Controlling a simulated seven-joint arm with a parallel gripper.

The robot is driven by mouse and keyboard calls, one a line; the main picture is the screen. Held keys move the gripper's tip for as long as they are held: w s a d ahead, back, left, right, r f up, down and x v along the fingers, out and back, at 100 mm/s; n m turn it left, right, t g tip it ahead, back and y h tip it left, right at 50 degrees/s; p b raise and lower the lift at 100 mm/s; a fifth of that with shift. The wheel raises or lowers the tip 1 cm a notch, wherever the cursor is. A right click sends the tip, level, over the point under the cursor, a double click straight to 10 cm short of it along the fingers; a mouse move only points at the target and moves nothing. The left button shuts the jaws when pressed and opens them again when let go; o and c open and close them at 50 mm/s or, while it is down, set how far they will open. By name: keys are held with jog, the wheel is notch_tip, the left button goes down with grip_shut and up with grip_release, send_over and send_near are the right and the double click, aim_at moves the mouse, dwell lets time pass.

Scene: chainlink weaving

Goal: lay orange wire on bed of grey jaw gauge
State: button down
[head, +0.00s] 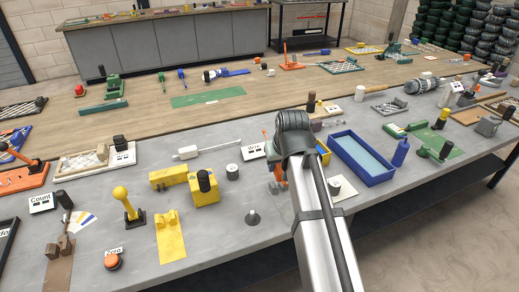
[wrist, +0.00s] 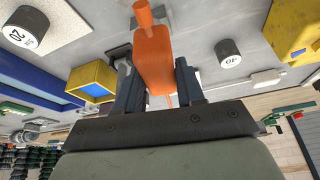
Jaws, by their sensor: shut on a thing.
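In the wrist view, my gripper (wrist: 153,72) is shut on an orange piece (wrist: 154,62). The piece has a thick, block-like body and a narrower end at the top of the picture. A thin orange strand (wrist: 169,100) shows below it between the fingers. I cannot tell whether this piece is the wire itself or a part fixed to it. In the head view my arm hides most of the gripper. I cannot pick out the grey jaw gauge with certainty.
Bare bench (head: 225,240) shows at the front.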

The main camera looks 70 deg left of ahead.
jog(key=d, duration=0.1)
jog(key=d+n, duration=0.1)
jog(key=d, duration=0.1)
jog(key=w+d+n, duration=0.1)
jog(key=d, duration=0.1)
jog(key=shift+g, duration=0.4)
jog(key=shift+f, duration=0.2)
jog(key=shift+f, duration=3.75)
jog(key=shift+f, duration=0.65)
jog(key=c, duration=0.6)
grip_release()
jog(key=v, duration=1.3)
jog(key=shift+r, duration=0.35)
